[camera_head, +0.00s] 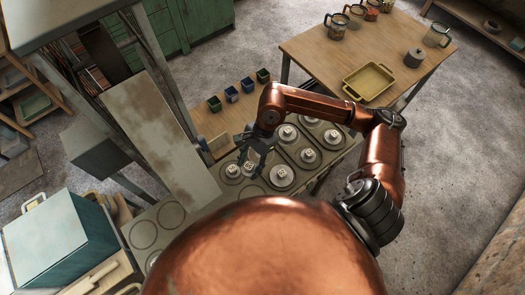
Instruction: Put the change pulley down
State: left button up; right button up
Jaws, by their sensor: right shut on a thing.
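My right gripper (252,162) points down over the left part of a grey board (215,199) with round pulleys. It is shut on a small pale grey pulley (250,168), which I take to be the change pulley. The fingers partly hide it, and I cannot tell whether it touches the board. Another pale pulley (232,171) sits close to its left, and a larger pulley (281,176) is to its right. My left gripper is not in view.
Several more pulleys, one of them here (309,156), fill the board's right side. Empty round spots (143,234) show at its left end. Small bins (232,95) stand behind. A wooden table (310,50) carries a yellow tray (369,81) and jars.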

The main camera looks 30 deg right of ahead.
aim_at(251, 173)
jog(key=m, duration=0.1)
jog(key=s+r+m+t, duration=0.1)
jog(key=r+m+p, duration=0.1)
jog(key=m, duration=0.1)
jog(key=shift+s+a+t, duration=0.15)
jog(key=shift+a+t, duration=0.1)
jog(key=shift+t, duration=0.05)
jog(key=m, duration=0.1)
jog(key=r+m+t+p, duration=0.1)
jog(key=m, duration=0.1)
jog(key=shift+s+a+r, duration=0.1)
jog(key=shift+s+a, duration=0.05)
jog(key=shift+s, duration=0.1)
jog(key=shift+s+r+m+t+h, duration=0.1)
jog(key=shift+r+m+t+h, duration=0.2)
jog(key=shift+m, duration=0.4)
jog(key=shift+d+f, duration=0.15)
jog(key=shift+d, duration=0.05)
jog(key=w+d+f, duration=0.8)
jog(key=d, duration=0.1)
jog(key=shift+w, duration=0.15)
jog(key=shift+w+d+f, duration=0.4)
jog(key=shift+f, duration=0.25)
notch_tip(251, 173, down, 4)
jog(key=shift+w+d+r+p, duration=0.1)
jog(key=shift+d+r+p, duration=0.1)
jog(key=shift+p, duration=0.1)
